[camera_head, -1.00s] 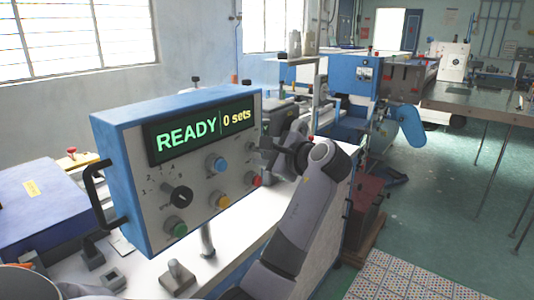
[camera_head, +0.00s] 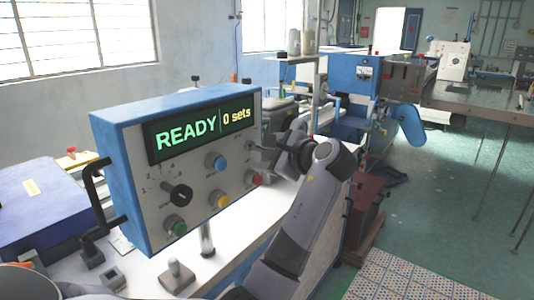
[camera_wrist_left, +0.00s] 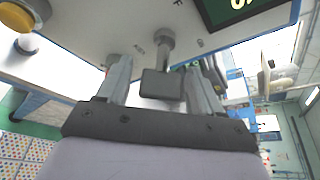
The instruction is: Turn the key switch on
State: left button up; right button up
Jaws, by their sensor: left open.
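The control box (camera_head: 107,150) with a grey front stands on the white bench, and its display (camera_head: 200,132) reads "READY | 0 sets". The key switch (camera_wrist_left: 165,43) shows in the left wrist view as a metal stem on the panel, with a dark flat key grip (camera_wrist_left: 161,84) at its end. My left gripper (camera_wrist_left: 157,66) is open, its two fingers on either side of the key with visible gaps. In the head view my left gripper (camera_head: 264,152) is at the panel's right part, and the key is small and hard to make out there. My right gripper is not in view.
The panel also carries a black rotary knob (camera_head: 180,195) and blue (camera_head: 220,163), green (camera_head: 178,228), yellow (camera_head: 222,200) and red (camera_head: 255,180) buttons. A blue case (camera_head: 40,205) lies at left. A blue machine (camera_head: 355,75) stands behind; floor at right is open.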

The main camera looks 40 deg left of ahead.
pick_arm(q)
jog(key=v, duration=0.6)
jog(key=shift+d+b, duration=0.15)
jog(key=shift+b, duration=0.25)
jog(key=shift+d, duration=0.1)
